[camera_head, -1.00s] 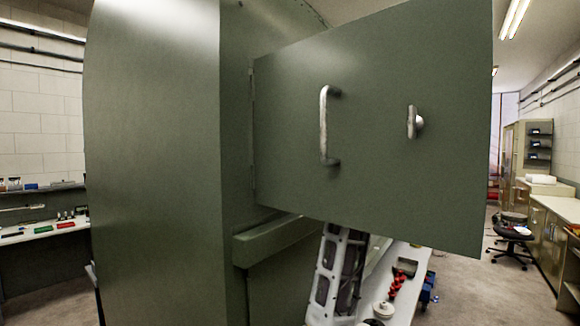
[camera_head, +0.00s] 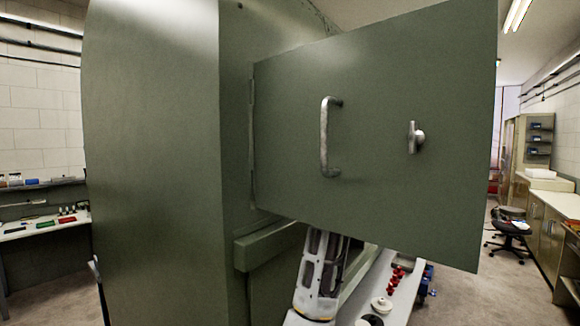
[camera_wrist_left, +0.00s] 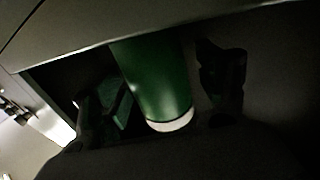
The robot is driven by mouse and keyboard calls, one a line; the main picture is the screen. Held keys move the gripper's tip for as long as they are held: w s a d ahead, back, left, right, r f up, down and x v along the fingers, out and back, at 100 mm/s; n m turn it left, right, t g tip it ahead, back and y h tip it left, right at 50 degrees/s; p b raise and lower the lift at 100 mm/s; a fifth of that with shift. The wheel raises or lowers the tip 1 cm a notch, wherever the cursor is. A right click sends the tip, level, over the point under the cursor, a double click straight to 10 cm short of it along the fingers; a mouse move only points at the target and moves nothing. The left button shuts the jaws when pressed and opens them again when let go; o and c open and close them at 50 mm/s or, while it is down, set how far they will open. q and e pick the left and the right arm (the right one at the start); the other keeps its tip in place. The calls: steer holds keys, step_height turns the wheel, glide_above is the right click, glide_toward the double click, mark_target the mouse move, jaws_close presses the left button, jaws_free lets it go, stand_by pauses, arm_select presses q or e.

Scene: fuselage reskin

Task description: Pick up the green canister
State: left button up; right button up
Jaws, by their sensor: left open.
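The green canister (camera_wrist_left: 158,78) shows in the left wrist view, with a pale rim at its lower end. It lies between the two dark fingers of my left gripper (camera_wrist_left: 160,95), which is open, with a finger on each side of it. I cannot tell whether either finger touches it. The view is dark, and the canister's upper end is hidden under a panel edge. In the head view the canister and left gripper are hidden behind the open green door (camera_head: 375,130). My right gripper is not in view.
The door has a handle (camera_head: 325,137) and a latch (camera_head: 414,138) and hangs open from the green fuselage body (camera_head: 155,160). A ledge (camera_head: 270,243) sits below it. A white bench (camera_head: 400,300) with red and blue items stands lower right. A chair (camera_head: 510,225) is far right.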

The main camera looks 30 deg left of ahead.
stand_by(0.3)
arm_select(q)
steer(key=c, duration=1.2)
steer(key=shift+r, duration=0.1)
steer(key=shift+r+b, duration=0.4)
steer(key=shift+r, duration=0.95)
step_height(320, 180, up, 6)
steer(key=shift+f+b, duration=0.1)
steer(key=shift+b, duration=0.4)
steer(key=shift+r, duration=0.65)
